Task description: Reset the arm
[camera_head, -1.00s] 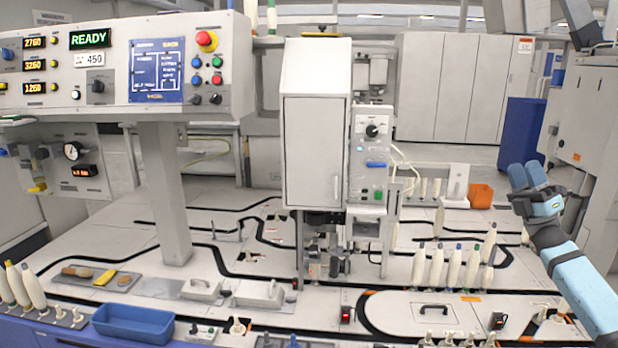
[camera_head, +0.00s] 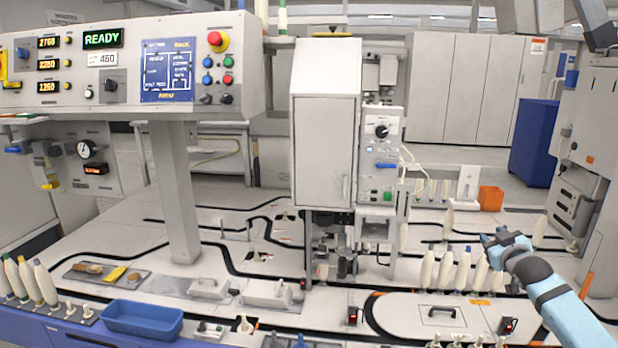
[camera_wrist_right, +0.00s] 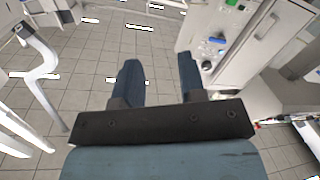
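My right arm comes in from the lower right of the head view. Its gripper (camera_head: 492,240) is low over the right of the machine table, in front of several white bobbins (camera_head: 452,268). In the right wrist view, the two blue fingers of the right gripper (camera_wrist_right: 160,80) stand apart with nothing between them; grey floor tiles show beyond. My left gripper is not in either view.
A blue tray (camera_head: 143,319) sits at the front left, near more bobbins (camera_head: 30,283). A grey cabinet machine (camera_head: 324,135) stands mid-table. An orange box (camera_head: 491,198) and a blue bin (camera_head: 533,142) are at the back right.

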